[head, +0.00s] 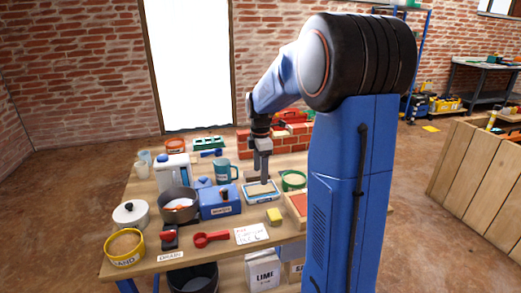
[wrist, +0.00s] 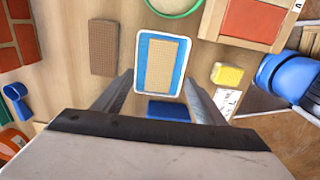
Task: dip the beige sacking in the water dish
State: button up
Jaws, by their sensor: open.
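The water dish (wrist: 139,80) is a white-rimmed tray with a blue inside; it also shows in the head view (head: 246,194), below my gripper. A beige woven rectangle, which looks like the sacking (wrist: 162,62), lies flat within the dish's outline. Whether it rests in the water or is above it cannot be told. My gripper (wrist: 158,78) is open, with one finger on each side of the dish's near end in the wrist view. It hangs pointing down over the dish in the head view (head: 262,178). Nothing shows clamped between the fingers.
A darker brown rectangle (wrist: 103,47) lies left of the dish, a yellow sponge (wrist: 227,75) right of it, and a flat blue piece (wrist: 168,110) near it. A green ring (head: 293,180), a blue box (head: 220,201) and a mug (head: 224,171) stand close by.

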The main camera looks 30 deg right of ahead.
notch_tip(320, 180, up, 10)
jog(key=s+a+r+m+t, duration=0.1)
jog(key=s+a+m, duration=0.2)
jog(key=s+a, duration=0.3)
jog(key=s+a+m+t, duration=0.1)
jog(key=s+a+m, duration=0.3)
jog(key=s, duration=0.5)
jog(key=s+a+f+m+t, duration=0.1)
jog(key=s+a+f+m, duration=0.2)
jog(key=s, duration=0.4)
jog(key=s+a+f+m+t, duration=0.1)
jog(key=s+a+f+m, duration=0.2)
jog(key=s, duration=0.5)
jog(key=shift+f+m+t, duration=0.35)
jog(key=shift+m+t, duration=0.05)
jog(key=shift+m, duration=0.5)
jog(key=shift+s, duration=0.1)
